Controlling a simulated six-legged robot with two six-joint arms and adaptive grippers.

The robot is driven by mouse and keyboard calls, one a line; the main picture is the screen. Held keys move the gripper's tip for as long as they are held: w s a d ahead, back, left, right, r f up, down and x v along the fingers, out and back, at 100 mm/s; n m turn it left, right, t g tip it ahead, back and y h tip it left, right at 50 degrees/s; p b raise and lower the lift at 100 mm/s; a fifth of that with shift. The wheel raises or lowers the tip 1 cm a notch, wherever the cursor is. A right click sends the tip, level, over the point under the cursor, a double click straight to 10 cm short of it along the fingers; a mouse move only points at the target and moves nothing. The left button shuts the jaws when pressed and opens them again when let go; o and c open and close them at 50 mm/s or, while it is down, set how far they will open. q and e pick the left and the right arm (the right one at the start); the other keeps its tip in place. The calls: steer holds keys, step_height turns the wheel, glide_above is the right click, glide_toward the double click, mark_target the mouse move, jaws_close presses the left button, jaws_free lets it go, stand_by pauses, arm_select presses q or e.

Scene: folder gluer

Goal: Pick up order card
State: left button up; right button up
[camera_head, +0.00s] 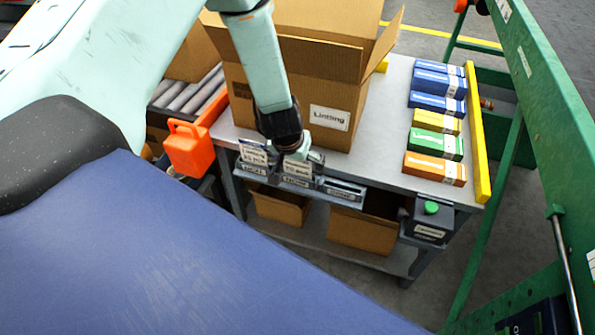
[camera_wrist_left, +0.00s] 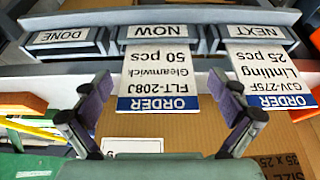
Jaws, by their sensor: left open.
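Two white order cards with blue "ORDER" bands stand in a rack on the table's front edge. The Gleamwick 50 pcs card (camera_wrist_left: 158,75) is in the slot labelled NOW (camera_wrist_left: 158,32). The Lintling 25 pcs card (camera_wrist_left: 265,75) is in the slot to its right in the wrist view; in the head view this card (camera_head: 254,152) is at the rack's left. The DONE slot (camera_wrist_left: 62,37) holds no card. My left gripper (camera_wrist_left: 160,95) is open, its fingers on either side of the Gleamwick card; I cannot tell whether they touch it. In the head view the left gripper (camera_head: 297,152) hides part of this card.
An open carton labelled Lintling (camera_head: 330,118) stands behind the gripper. Several coloured boxes (camera_head: 437,145) line the table's right side by a yellow rail (camera_head: 478,135). An orange jug-like item (camera_head: 187,150) is at the left. A green-button box (camera_head: 430,220) is at the front right.

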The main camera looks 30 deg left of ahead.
arm_select(q)
steer(key=shift+d+r, duration=0.15)
steer(key=shift+d, duration=0.05)
steer(key=shift+c, duration=1.2)
steer(key=shift+a, duration=0.1)
steer(key=c, duration=0.6)
